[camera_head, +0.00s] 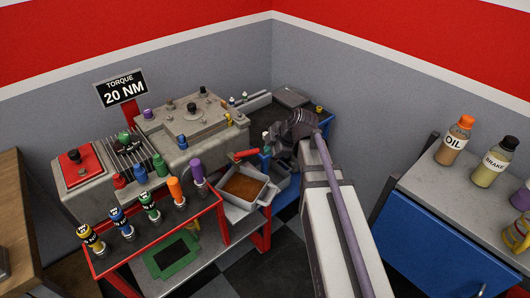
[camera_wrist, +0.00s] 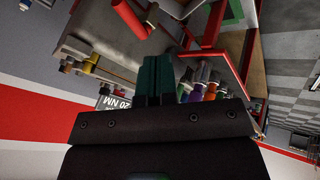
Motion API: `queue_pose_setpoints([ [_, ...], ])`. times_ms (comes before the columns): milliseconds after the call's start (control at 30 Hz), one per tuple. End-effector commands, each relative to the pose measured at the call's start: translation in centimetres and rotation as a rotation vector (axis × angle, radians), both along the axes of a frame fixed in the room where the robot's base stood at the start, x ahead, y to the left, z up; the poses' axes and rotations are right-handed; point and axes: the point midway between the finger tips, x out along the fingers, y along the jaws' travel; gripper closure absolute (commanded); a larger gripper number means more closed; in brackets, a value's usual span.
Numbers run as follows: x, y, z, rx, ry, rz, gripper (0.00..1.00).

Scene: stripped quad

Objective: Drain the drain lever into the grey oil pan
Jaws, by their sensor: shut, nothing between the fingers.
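The drain lever (camera_head: 246,154) is a red bar sticking out at the lower right side of the grey engine block. A red rod at the top of the wrist view (camera_wrist: 128,18) looks like the same lever. The grey oil pan (camera_head: 238,203) stands below it, with brown liquid inside. My gripper (camera_head: 266,139) is to the right of the lever and slightly above it, apart from it as far as I can tell. Its teal fingers (camera_wrist: 157,65) are together and empty in the wrist view. My arm hides part of the area behind the gripper.
A red-edged rack (camera_head: 160,230) with several coloured-handled tools stands left of the pan. The engine block (camera_head: 190,118) with coloured caps is behind it. A blue cabinet (camera_head: 428,240) with bottles is at the right. The checkered floor shows below.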

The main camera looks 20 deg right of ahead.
Motion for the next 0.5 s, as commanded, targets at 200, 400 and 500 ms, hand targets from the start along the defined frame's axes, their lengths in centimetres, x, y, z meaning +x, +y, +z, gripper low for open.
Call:
queue_pose_setpoints([
  [200,1.8,1.4,-4.4,0.0,0.001,0.001,1.0],
  [400,3.7,3.0,-8.1,-0.002,0.002,0.002,1.0],
  [500,5.6,3.2,-8.0,-0.002,0.001,0.002,1.0],
])
